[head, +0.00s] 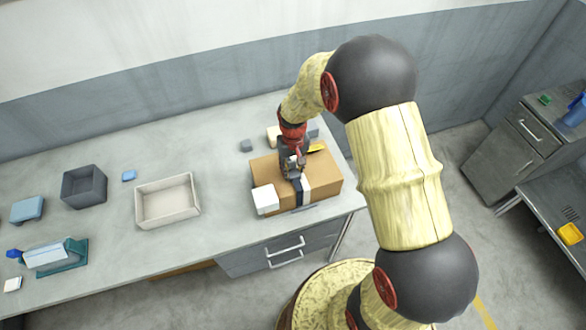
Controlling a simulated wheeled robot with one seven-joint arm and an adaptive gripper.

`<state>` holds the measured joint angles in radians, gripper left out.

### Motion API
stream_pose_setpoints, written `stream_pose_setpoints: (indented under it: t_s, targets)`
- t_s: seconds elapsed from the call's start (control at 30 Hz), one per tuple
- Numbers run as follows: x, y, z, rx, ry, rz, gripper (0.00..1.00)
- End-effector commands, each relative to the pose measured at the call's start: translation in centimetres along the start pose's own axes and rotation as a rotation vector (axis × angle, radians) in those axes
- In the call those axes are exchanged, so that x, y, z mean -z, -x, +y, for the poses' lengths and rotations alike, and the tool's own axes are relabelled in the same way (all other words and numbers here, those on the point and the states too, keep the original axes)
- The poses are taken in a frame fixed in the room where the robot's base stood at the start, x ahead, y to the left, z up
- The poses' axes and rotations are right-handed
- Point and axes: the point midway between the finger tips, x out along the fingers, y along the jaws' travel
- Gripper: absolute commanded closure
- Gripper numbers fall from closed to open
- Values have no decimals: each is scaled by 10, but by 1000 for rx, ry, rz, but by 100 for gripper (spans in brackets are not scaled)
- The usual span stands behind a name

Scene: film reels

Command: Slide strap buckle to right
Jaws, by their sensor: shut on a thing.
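A brown cardboard box (326,179) lies on the bench near its right end. A dark and pale strap (304,191) runs across the box and down its front side. My gripper (294,172) points down at the top of the box, at the strap. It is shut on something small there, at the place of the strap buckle. The fingers hide the buckle, so its shape and exact position cannot be made out.
A white block (265,199) sits at the box's front left corner. A yellow item (317,148) and a grey block (246,145) are behind it. A beige tray (167,201) and a dark grey bin (84,187) stand to the left.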

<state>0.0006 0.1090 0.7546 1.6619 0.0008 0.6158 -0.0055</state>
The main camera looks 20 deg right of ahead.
Motion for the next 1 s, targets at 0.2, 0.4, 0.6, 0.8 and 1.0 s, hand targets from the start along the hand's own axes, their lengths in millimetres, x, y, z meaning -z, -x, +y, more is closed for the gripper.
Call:
stream_pose_setpoints:
  t_s: [0.2,0.4,0.6,0.8,1.0]
  targets:
    - [0,0,31,-1,-5,0,100]
    - [0,0,55,-1,-2,0,100]
    - [0,0,57,-1,0,0,100]
    - [0,0,57,-1,0,0,62]
    - [0,0,57,-1,0,0,51]
